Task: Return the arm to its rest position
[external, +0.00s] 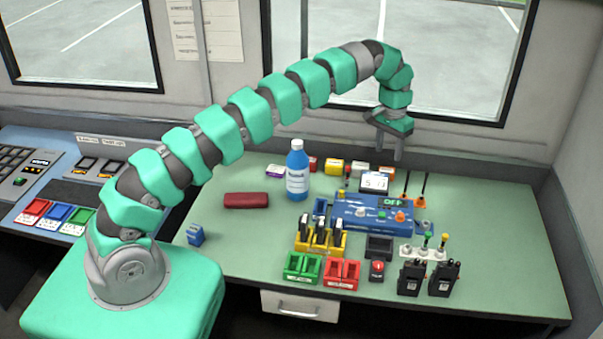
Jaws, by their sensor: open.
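My arm reaches from its base at the lower left up and across to the right in a long arch. My gripper (386,154) hangs at its far end, pointing down, above the back part of the green table (480,215). Its jaws are open and nothing shows between them. It is in the air behind and above the blue device marked OFF (375,218) and the small white display (374,182), apart from them as far as this view shows.
A blue bottle (298,172) stands under the arm, beside a dark red case (246,200). Yellow (320,242), green (303,268) and red (342,273) holders and black radios (411,278) stand at the front. A window (440,60) is behind. The table's right side is clear.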

